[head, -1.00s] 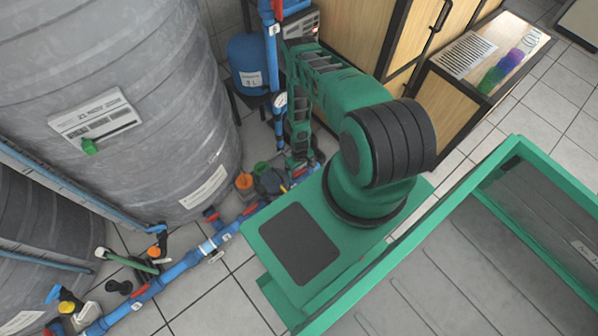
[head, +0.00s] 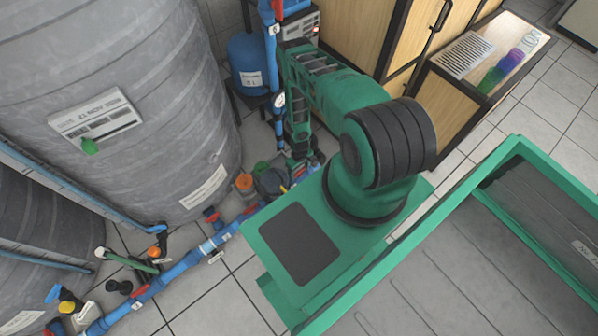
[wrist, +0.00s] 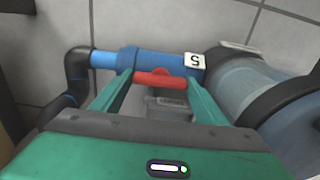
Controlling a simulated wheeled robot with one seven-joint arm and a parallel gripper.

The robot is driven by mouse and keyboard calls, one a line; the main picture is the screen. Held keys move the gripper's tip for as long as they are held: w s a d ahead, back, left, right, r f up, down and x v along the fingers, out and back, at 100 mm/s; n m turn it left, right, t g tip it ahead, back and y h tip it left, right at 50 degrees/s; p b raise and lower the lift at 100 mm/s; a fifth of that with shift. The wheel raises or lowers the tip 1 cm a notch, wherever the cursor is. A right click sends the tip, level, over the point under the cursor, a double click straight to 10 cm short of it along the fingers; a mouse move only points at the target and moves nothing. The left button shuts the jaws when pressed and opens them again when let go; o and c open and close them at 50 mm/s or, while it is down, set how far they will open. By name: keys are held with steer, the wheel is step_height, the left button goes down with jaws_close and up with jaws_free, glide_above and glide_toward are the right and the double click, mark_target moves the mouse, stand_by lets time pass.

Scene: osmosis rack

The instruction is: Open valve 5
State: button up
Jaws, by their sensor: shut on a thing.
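In the wrist view, valve 5 has a red handle (wrist: 160,79) on a blue pipe (wrist: 150,62). A white tag marked 5 (wrist: 195,61) sits on the pipe just right of the handle. The handle lies roughly along the pipe. My gripper (wrist: 158,77) is shut on the red handle, one finger at each end of it. In the head view my gripper (head: 297,160) is low by the floor piping, beyond my base. The valve itself is mostly hidden there by my arm and is too small to make out.
A large grey tank (head: 120,150) stands left of my arm. A blue pressure vessel (head: 250,65) and wooden cabinets (head: 350,35) stand behind. Blue floor piping (head: 185,265) with other valves runs to the lower left. A grey cylinder (wrist: 255,90) sits close on the right in the wrist view.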

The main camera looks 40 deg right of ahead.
steer(key=o, duration=1)
steer(key=shift+o, duration=0.2)
step_height(320, 180, up, 11)
steer(key=shift+f, duration=0.15)
